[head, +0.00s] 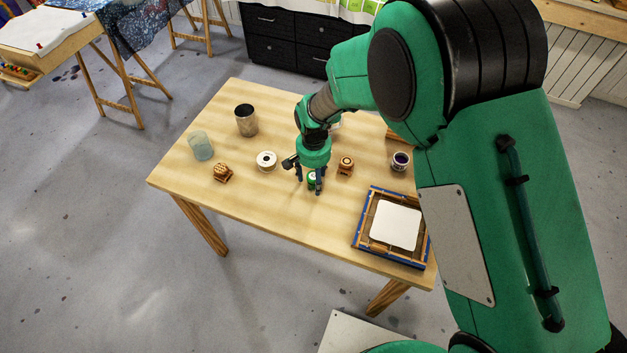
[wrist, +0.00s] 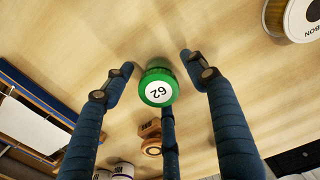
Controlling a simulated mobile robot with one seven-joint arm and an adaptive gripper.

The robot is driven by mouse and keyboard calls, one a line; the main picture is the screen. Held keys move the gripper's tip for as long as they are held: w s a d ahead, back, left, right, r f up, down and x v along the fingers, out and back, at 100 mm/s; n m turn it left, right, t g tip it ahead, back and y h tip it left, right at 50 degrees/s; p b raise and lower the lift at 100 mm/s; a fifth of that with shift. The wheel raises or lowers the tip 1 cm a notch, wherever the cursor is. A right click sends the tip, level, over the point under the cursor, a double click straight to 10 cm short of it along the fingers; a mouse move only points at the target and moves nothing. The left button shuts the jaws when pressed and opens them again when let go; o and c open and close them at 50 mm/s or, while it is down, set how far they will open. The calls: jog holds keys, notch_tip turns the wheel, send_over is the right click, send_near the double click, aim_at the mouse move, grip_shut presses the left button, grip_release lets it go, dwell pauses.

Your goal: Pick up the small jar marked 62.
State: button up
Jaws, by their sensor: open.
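The small green jar (wrist: 158,84) marked 62 on its white round label stands on the wooden table between my fingers in the wrist view. It also shows in the head view (head: 311,181), partly hidden by my gripper. My gripper (head: 311,184) is open, pointing down over the jar, with its fingers spread around it. In the wrist view my gripper (wrist: 158,88) has a finger on each side of the jar and a third beneath it in the picture, with clear gaps at the two sides. I cannot tell whether the third finger touches the jar.
Near the gripper on the table (head: 250,203) are a white-topped spool (head: 266,161) to the left and a wooden block (head: 346,165) to the right. Further off stand a glass (head: 201,146), a dark-topped can (head: 246,121), a carved block (head: 222,173), a purple-topped jar (head: 401,160) and a blue-edged frame (head: 360,222).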

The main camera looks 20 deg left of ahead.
aim_at(314, 177)
jog(key=c, duration=1.3)
jog(key=shift+r, duration=0.1)
jog(key=shift+r, duration=0.5)
jog(key=r, duration=0.1)
jog(key=r+p, duration=0.1)
jog(key=shift+s+d+r, duration=0.2)
jog(key=shift+s+r, duration=0.1)
jog(key=s+d+p, duration=0.1)
jog(key=s+d, duration=0.2)
jog(key=s, duration=0.1)
jog(key=s+d+p, duration=0.1)
jog(key=s+d, duration=0.2)
jog(key=s, duration=0.1)
jog(key=s+d+r, duration=0.1)
jog(key=s+d, duration=0.2)
jog(key=s, duration=0.1)
jog(key=shift+d+r+p, duration=0.1)
jog(key=shift+d+p, duration=0.2)
jog(key=shift+p, duration=0.1)
jog(key=shift+w, duration=0.1)
